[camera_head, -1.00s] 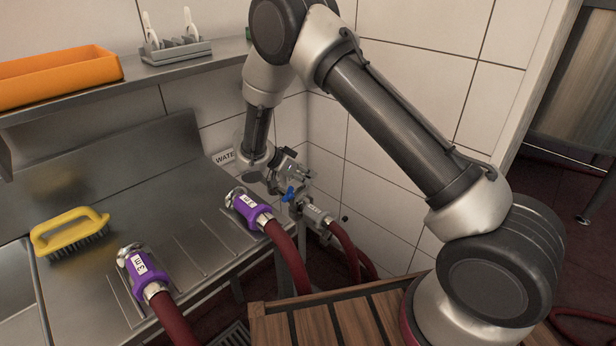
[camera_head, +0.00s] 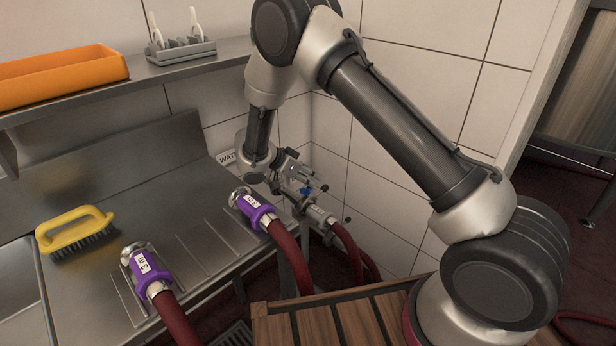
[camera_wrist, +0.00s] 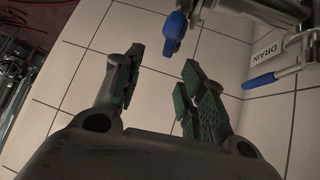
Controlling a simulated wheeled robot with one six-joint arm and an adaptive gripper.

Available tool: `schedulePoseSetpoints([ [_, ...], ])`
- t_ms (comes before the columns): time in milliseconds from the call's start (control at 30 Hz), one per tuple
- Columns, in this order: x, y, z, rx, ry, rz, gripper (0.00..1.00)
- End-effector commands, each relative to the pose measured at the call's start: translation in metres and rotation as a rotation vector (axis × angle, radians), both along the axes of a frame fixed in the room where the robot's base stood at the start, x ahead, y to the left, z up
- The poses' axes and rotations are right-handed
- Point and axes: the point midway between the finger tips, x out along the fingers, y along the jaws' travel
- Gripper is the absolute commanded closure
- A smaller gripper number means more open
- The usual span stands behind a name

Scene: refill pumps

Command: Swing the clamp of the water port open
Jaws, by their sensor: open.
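The water port is partly hidden behind my wrist, below the WATER sign (camera_head: 228,157) on the tiled wall in the head view. A blue-handled part (camera_head: 306,190) shows there, close to my gripper (camera_head: 299,178) and above a grey hose coupling (camera_head: 319,217). In the wrist view my gripper (camera_wrist: 163,65) is open, with green pads and nothing between them. A blue-tipped handle (camera_wrist: 174,32) hangs just beyond the fingertips, from metal fittings at the top right. I cannot tell whether it is the clamp's handle. The clamp's hinge and latch are not clear.
A DRAIN label (camera_wrist: 268,49) and a blue lever (camera_wrist: 260,80) lie to the right in the wrist view. Two purple-collared hose ends (camera_head: 257,209) (camera_head: 150,270) and a yellow brush (camera_head: 75,232) rest on the steel counter (camera_head: 180,215). An orange tray (camera_head: 60,78) stands on the shelf.

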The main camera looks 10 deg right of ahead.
Motion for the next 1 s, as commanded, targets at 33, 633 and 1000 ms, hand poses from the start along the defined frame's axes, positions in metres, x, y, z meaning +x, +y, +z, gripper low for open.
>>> schedulePoseSetpoints([
  [33,0.0,0.004,0.003,0.001,-0.002,0.002,0.59],
  [633,-0.026,0.079,0.076,0.002,-0.001,0.001,0.59],
  [1000,-0.027,0.082,0.08,0.0,0.0,0.001,0.59],
])
